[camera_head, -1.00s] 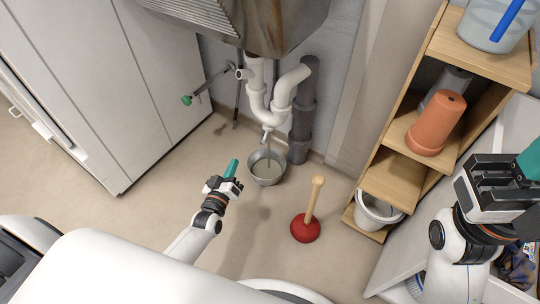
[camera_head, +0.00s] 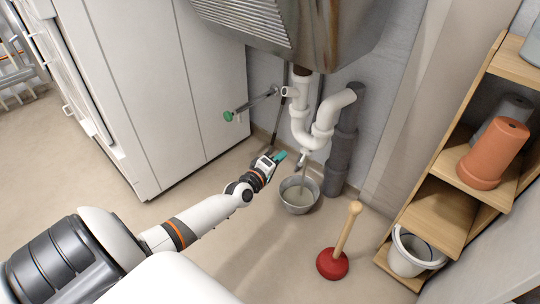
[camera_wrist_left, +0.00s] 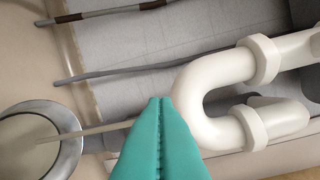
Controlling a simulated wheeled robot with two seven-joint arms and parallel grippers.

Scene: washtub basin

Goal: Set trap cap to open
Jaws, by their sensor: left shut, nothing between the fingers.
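The white P-trap pipe (camera_head: 305,128) hangs under the metal basin. Its small trap cap (camera_head: 303,158) is at the bottom of the bend. A thin murky stream runs from there into a grey metal bucket (camera_head: 299,195) on the floor. My left gripper (camera_head: 280,156) is shut and empty, its teal fingertips a little left of the cap and apart from it. In the left wrist view the closed fingers (camera_wrist_left: 162,125) stand in front of the white bend (camera_wrist_left: 205,105); the cap cannot be made out there. My right gripper is out of view.
A green-handled valve (camera_head: 228,116) sticks out left of the trap. A grey drain pipe (camera_head: 342,140) stands right of it. A red plunger (camera_head: 333,263) and a wooden shelf (camera_head: 440,215) with a terracotta pot (camera_head: 493,153) are to the right. A white cabinet (camera_head: 150,90) stands left.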

